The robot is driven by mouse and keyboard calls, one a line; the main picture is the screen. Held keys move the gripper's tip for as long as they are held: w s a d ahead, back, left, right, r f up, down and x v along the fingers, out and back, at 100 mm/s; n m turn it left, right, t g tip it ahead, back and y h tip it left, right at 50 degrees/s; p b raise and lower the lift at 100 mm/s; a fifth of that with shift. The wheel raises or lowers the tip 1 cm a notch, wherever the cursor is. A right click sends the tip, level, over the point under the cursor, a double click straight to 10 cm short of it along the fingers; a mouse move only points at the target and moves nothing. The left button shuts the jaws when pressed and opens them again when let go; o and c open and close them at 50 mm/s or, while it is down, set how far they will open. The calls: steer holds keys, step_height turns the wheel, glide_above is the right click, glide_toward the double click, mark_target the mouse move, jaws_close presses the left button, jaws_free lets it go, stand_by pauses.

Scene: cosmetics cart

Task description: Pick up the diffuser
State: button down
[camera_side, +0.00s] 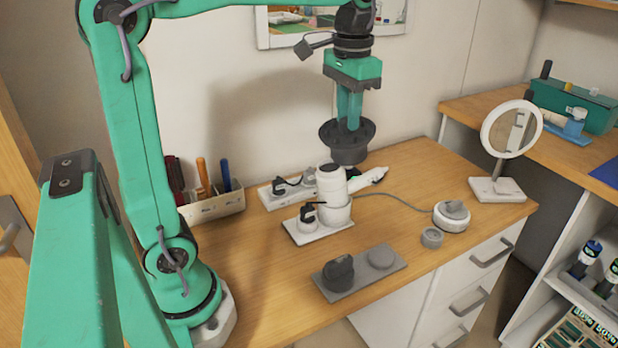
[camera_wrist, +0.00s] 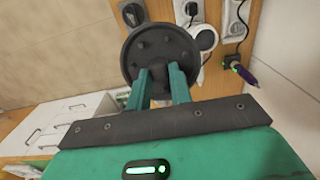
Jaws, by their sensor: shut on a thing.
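The diffuser (camera_side: 347,144) is a dark grey round attachment with a wide rim. My gripper (camera_side: 349,118) points down and is shut on it, holding it in the air over the back of the wooden desk. In the wrist view the diffuser (camera_wrist: 160,48) shows as a dark disc with small knobs. There, the green fingers of my gripper (camera_wrist: 160,85) close on its middle. The fingers hide part of its centre.
A white hair dryer (camera_side: 333,186) stands upright below the diffuser. A grey tray (camera_side: 352,285) in front holds a dark attachment (camera_side: 338,271) and a round grey pad (camera_side: 382,257). A white corded device (camera_side: 451,217) and mirror (camera_side: 511,130) are at right. A tool holder (camera_side: 212,204) stands left.

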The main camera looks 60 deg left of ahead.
steer(key=shift+s+d+r, duration=0.1)
steer(key=shift+d+r, duration=0.2)
steer(key=shift+d, duration=0.2)
